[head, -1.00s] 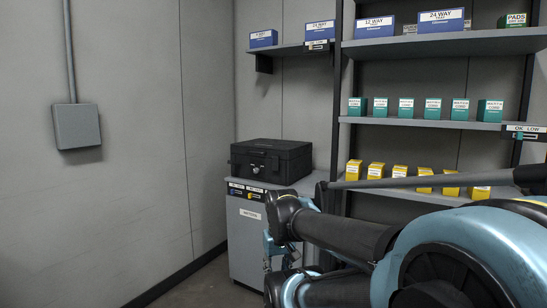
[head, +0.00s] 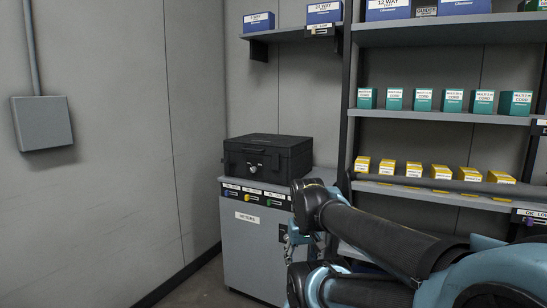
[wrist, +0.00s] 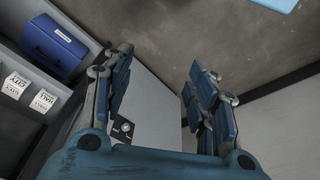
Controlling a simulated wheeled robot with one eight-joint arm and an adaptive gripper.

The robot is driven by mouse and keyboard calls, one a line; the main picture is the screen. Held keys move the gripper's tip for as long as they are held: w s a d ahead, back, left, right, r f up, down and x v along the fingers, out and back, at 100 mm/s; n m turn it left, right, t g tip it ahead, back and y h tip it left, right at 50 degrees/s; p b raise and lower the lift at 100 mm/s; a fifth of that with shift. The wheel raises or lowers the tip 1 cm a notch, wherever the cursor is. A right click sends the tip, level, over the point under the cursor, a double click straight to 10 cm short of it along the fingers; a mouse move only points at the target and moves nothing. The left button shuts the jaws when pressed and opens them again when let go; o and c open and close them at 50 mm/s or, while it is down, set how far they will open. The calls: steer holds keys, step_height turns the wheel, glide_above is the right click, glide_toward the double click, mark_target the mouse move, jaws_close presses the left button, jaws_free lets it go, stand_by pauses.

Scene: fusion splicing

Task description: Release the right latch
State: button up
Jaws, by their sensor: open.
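A black hard case (head: 290,161) sits shut on top of a grey cabinet (head: 247,250). One round metal catch (head: 257,168) shows on its front; I cannot make out a separate right latch. My gripper (wrist: 160,58) is open in the wrist view, its two blue fingers spread apart with nothing between the tips. A black plate with a round knob (wrist: 122,127) shows beyond the left finger, on a pale surface. In the head view my gripper is mostly hidden behind my arm, in front of the cabinet's right side and below the case.
Shelves on the right hold blue boxes (head: 387,9), teal boxes (head: 423,100) and yellow boxes (head: 414,170). A grey wall box (head: 42,123) hangs on the left wall. The wrist view shows a blue box (wrist: 54,44) and white boxes on a shelf. Floor shows left of the cabinet.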

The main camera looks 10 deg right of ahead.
steer(key=w+d+r+m+t+h, duration=0.1)
steer(key=w+d+r+m+h, duration=0.15)
steer(key=w+r, duration=0.8)
step_height(320, 180, up, 17)
steer(key=m+t+h, duration=0.5)
steer(key=t, duration=0.2)
glide_above(274, 154)
steer(key=s+a, duration=1)
steer(key=s, duration=0.4)
steer(key=x, duration=1.7)
steer(key=shift+w+d+r, duration=0.15)
steer(key=shift+w+d, duration=0.05)
jaws_close()
steer(key=shift+a+t, duration=0.1)
steer(key=shift+t, duration=0.2)
